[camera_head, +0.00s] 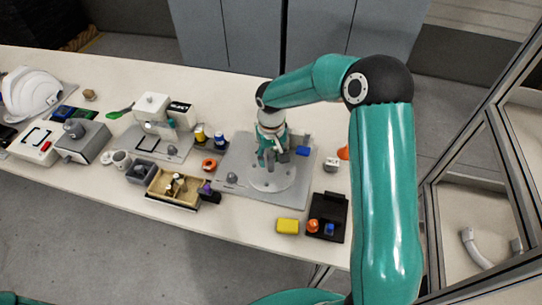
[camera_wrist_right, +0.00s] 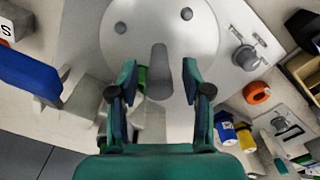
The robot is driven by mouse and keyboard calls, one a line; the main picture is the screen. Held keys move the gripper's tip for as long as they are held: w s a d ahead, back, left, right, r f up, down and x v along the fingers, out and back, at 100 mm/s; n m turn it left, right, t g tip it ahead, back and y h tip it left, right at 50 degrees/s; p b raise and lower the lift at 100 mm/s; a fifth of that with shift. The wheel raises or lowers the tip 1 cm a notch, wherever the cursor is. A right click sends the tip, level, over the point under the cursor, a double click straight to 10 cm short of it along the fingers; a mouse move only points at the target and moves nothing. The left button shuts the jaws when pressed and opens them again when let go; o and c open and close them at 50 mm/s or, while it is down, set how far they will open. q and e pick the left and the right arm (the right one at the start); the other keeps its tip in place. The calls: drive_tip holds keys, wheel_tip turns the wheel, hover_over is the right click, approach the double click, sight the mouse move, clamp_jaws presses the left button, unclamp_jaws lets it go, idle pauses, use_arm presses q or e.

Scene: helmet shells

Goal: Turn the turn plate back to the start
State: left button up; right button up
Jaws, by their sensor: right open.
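The turn plate is a pale round disc (camera_head: 272,180) on a grey base board (camera_head: 236,188) in the middle of the table. In the right wrist view the disc (camera_wrist_right: 195,45) has small dark studs and an upright grey peg (camera_wrist_right: 160,62). My right gripper (camera_head: 271,160) is over the disc in the head view and hides part of it. In the right wrist view my right gripper (camera_wrist_right: 160,78) is open, with one finger on each side of the peg. Whether a finger touches the peg, I cannot tell. My left gripper is not in view.
A blue block (camera_head: 302,151) lies beside the disc, and a grey knob (camera_head: 232,178) is on the board's left. An orange ring (camera_head: 209,165), a tan tray (camera_head: 152,193), a yellow block (camera_head: 288,226) and a black holder (camera_head: 333,207) surround the board.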

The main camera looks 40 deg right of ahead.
drive_tip(key=shift+f, duration=0.3)
clamp_jaws()
